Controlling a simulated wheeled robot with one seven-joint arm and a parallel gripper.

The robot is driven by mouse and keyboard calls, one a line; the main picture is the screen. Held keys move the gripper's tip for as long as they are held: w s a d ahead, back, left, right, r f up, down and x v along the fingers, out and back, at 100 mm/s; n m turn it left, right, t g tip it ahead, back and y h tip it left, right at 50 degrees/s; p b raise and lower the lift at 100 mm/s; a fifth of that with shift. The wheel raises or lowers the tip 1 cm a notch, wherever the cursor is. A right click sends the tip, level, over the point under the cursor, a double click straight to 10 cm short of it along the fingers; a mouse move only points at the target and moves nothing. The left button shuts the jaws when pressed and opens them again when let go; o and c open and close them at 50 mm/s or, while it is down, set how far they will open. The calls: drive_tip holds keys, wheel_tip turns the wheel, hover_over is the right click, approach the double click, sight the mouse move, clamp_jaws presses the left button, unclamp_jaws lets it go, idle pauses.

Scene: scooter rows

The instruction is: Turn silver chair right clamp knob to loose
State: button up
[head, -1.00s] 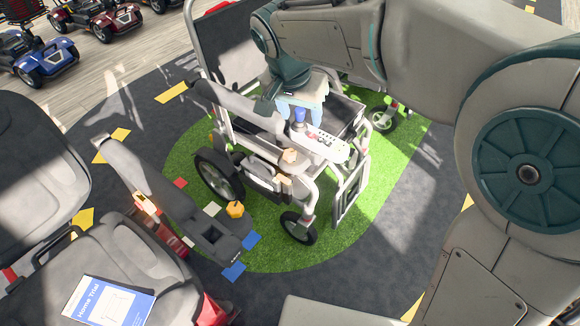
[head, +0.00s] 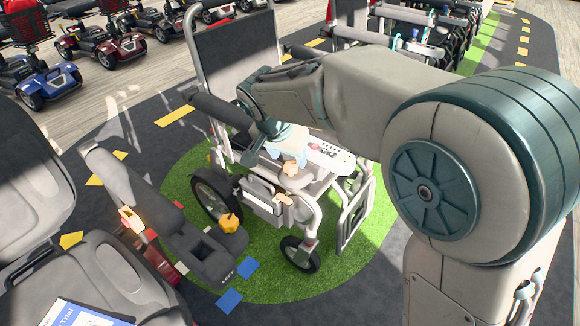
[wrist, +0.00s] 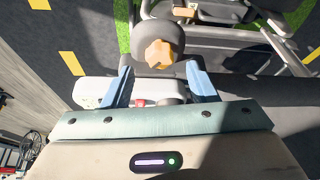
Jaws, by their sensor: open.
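The silver chair (head: 312,215) stands on the green mat in the middle of the head view. A tan lobed knob (head: 290,168) sits at its near side, beside the control panel. In the wrist view a tan-orange star-shaped knob (wrist: 159,54) on a dark round mount lies just beyond my fingertips, about centred between them. My gripper (wrist: 158,68) is open, with its two blue fingers apart and nothing between them. In the head view my gripper (head: 285,152) is just above the tan knob, partly hidden by my arm. I cannot tell whether it touches.
The chair's control panel (head: 328,156) is close right of my gripper. A dark padded armrest (head: 217,109) is close left of my wrist. Parked scooters (head: 95,45) line the back left.

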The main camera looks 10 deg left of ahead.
sight(291, 164)
drive_tip(key=shift+b+x, duration=0.35)
drive_tip(key=shift+x, duration=1.35)
drive_tip(key=c, duration=1)
